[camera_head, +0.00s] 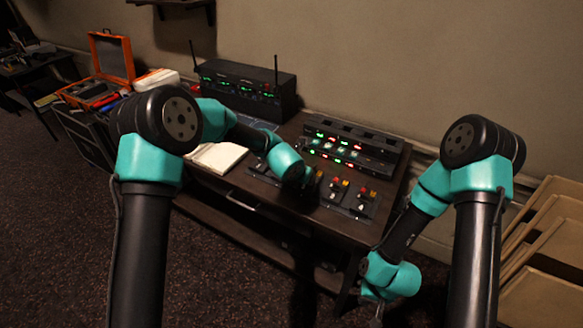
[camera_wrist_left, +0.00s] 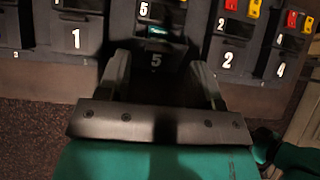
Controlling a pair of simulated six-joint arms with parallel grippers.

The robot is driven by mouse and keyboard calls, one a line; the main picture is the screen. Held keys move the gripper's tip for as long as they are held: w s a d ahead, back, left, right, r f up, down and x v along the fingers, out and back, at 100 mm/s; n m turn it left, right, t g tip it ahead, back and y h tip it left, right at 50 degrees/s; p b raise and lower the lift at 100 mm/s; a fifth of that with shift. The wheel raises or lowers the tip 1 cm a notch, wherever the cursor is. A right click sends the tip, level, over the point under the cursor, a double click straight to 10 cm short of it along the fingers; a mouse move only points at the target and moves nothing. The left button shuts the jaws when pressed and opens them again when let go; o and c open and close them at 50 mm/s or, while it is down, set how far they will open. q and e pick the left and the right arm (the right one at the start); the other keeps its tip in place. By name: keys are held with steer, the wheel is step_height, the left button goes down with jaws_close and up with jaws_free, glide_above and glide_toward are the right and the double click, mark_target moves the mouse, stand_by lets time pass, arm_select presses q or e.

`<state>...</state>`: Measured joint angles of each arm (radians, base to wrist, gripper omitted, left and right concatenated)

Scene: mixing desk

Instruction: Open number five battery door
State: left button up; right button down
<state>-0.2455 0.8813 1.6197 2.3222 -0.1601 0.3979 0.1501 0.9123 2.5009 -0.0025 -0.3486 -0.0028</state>
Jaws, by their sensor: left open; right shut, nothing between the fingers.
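The number five pack (camera_wrist_left: 156,48) is in the middle of the left wrist view, with a small green display and a large 5 on its shadowed front. I cannot tell whether its battery door is open or shut. My left gripper (camera_wrist_left: 160,65) is open, its two fingers on either side of the lower front of the pack. Contact cannot be made out. In the head view my left arm hides this gripper and most of that pack. My right gripper (camera_head: 377,314) is shut and empty, low beside the right end of the desk.
Packs marked 1 (camera_wrist_left: 76,38) and 2 (camera_wrist_left: 228,57) flank number five closely. A rack with red and green lights (camera_head: 350,146), an open notebook (camera_head: 216,158) and a black receiver (camera_head: 247,88) are on the desk (camera_head: 262,212). Folded wooden chairs (camera_head: 548,240) stand right.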

arm_select(q)
steer(key=v, duration=1.5)
steer(key=shift+c, duration=0.2)
